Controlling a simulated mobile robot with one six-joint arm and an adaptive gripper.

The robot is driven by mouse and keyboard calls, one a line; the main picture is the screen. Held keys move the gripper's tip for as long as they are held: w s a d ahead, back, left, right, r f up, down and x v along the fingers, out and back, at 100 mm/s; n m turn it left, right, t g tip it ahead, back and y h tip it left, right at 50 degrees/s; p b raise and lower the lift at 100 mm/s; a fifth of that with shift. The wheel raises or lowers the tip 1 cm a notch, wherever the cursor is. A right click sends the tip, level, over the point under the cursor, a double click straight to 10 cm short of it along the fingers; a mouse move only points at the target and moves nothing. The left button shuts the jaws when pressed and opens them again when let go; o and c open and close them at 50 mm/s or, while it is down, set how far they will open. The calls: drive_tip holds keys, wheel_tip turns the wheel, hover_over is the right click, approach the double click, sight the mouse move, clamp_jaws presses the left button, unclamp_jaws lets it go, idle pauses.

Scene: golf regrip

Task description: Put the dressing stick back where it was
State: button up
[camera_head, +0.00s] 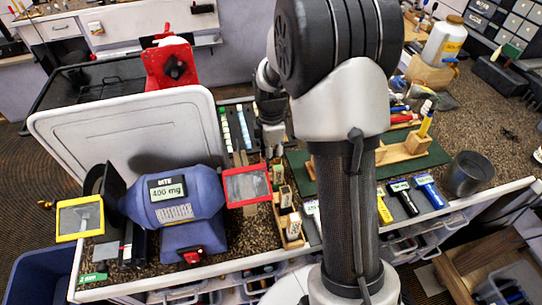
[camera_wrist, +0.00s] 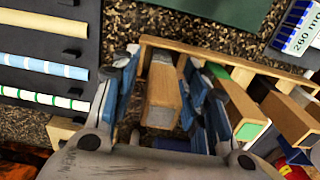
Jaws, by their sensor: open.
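A wooden stick with a grey end face (camera_wrist: 163,95), which I take to be the dressing stick, stands in the left end of a wooden rack (camera_wrist: 225,57) in the wrist view. My gripper (camera_wrist: 160,80) is open, with its blue-padded fingers on either side of this stick; a small gap shows at each side. In the head view my gripper (camera_head: 272,135) is partly hidden by its own arm, above the back end of the rack (camera_head: 291,240). I cannot tell from this view which stick lies between the fingers.
A green-ended stick (camera_wrist: 248,130) stands close to my right finger, with other wooden sticks beyond it. Striped shafts (camera_wrist: 40,66) lie in a dark holder at the left.

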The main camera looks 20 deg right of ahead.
wheel_tip(320, 180, up, 12)
drive_tip(key=p, duration=0.3)
drive_tip(key=shift+f, duration=0.25)
